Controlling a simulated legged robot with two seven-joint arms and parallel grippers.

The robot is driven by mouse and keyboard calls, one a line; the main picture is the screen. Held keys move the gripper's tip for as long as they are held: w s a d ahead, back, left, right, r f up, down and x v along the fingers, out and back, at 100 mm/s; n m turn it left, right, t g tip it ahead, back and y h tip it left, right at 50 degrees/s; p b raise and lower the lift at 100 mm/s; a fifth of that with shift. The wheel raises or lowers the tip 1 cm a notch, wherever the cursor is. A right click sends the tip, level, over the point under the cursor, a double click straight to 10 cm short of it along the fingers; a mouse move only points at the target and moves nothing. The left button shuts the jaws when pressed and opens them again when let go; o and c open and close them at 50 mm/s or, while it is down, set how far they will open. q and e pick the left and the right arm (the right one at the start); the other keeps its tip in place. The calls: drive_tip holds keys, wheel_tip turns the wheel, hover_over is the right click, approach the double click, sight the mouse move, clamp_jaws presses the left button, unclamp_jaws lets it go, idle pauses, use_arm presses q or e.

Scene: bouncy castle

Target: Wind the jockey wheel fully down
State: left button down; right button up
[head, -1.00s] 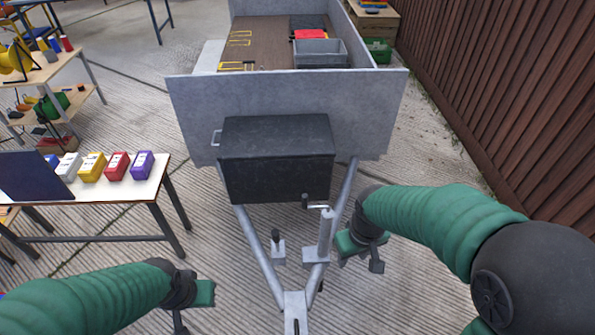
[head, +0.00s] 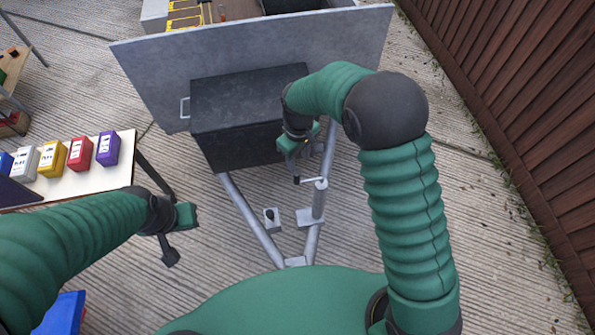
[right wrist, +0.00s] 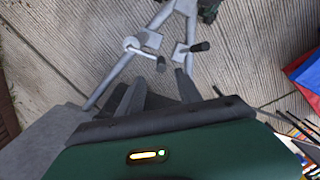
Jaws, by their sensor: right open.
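The jockey wheel's grey tube (head: 319,204) stands upright, clamped to the trailer's A-frame. Its crank handle (head: 310,181) sticks out to the left from the tube's top and ends in a dark upright knob. My right gripper (head: 300,158) hangs beside the black box, just above and behind the crank. In the right wrist view the open fingers (right wrist: 158,90) point toward the crank knob (right wrist: 161,64), which is just beyond the fingertips and apparently not held. The wheel itself is hidden. My left gripper (head: 182,230) hangs left of the drawbar, away from the crank; its jaw state is unclear.
A black box (head: 240,120) sits on the drawbar against the grey trailer front (head: 150,75). A short black-knobbed lever (head: 270,217) stands left of the tube. A table with coloured boxes (head: 80,155) is at left, a brown fence (head: 510,110) at right. Concrete between is clear.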

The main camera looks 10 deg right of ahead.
sight(297, 173)
drive_tip(key=f, duration=0.9)
drive_tip(key=shift+w+a+f+p, duration=0.2)
drive_tip(key=shift+w+a+p, duration=0.1)
drive_tip(key=shift+a, duration=0.1)
drive_tip(key=shift+s+f, duration=0.15)
drive_tip(key=shift+f, duration=0.15)
drive_tip(key=shift+d, duration=0.15)
drive_tip(key=shift+f, duration=0.1)
drive_tip(key=shift+d, duration=0.1)
drive_tip(key=shift+c, duration=1.1)
clamp_jaws()
drive_tip(key=shift+w, duration=0.25)
